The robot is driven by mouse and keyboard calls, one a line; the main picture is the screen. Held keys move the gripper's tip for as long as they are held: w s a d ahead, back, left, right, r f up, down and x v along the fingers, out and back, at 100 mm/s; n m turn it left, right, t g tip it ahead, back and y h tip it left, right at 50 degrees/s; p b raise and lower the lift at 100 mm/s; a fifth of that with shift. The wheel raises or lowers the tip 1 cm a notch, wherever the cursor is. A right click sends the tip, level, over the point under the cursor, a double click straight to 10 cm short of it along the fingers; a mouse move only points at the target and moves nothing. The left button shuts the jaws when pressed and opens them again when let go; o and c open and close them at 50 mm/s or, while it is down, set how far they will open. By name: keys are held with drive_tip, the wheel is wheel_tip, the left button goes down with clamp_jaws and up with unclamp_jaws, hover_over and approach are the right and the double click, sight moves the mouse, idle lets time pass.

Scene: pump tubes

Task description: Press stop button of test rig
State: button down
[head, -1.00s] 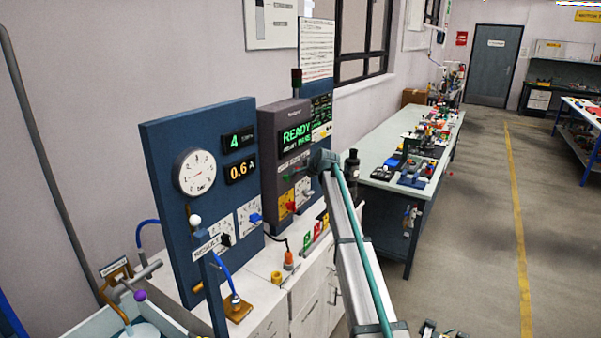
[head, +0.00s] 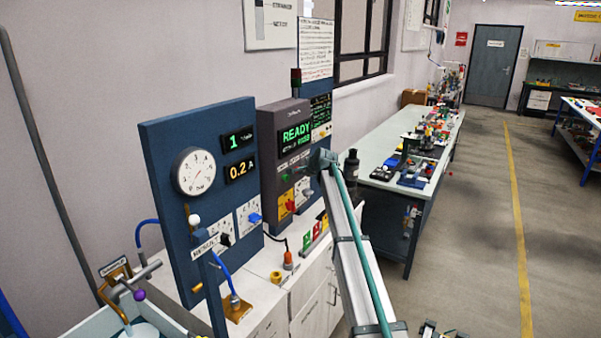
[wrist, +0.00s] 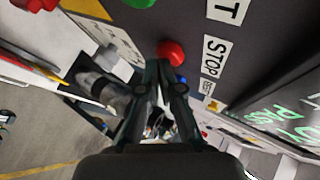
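The test rig is a dark grey panel box (head: 268,130) with a green "READY" display, on the bench at the left wall. In the wrist view its round red stop button (wrist: 170,52) sits beside a white "STOP" label (wrist: 215,55). A green button (wrist: 138,3) is at the top edge. My gripper (wrist: 161,75) looks shut and empty, with its tips just below the red button in the picture. I cannot tell whether they touch it. In the head view my arm reaches the panel's right side, and the gripper and red button are hard to make out.
A blue panel (head: 165,220) with a gauge and two numeric displays stands to the left of the rig. A black bottle (head: 351,168) stands behind my arm. A long workbench (head: 440,160) with parts runs back along the wall. The floor at right is clear.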

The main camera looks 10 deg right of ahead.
drive_tip(key=shift+a+f, duration=0.15)
drive_tip(key=shift+a, duration=0.1)
drive_tip(key=s+d, duration=0.3)
drive_tip(key=d, duration=0.1)
drive_tip(key=shift+s+d+b, duration=0.3)
drive_tip(key=shift+s+d, duration=0.05)
drive_tip(key=shift+d, duration=0.05)
idle(0.4)
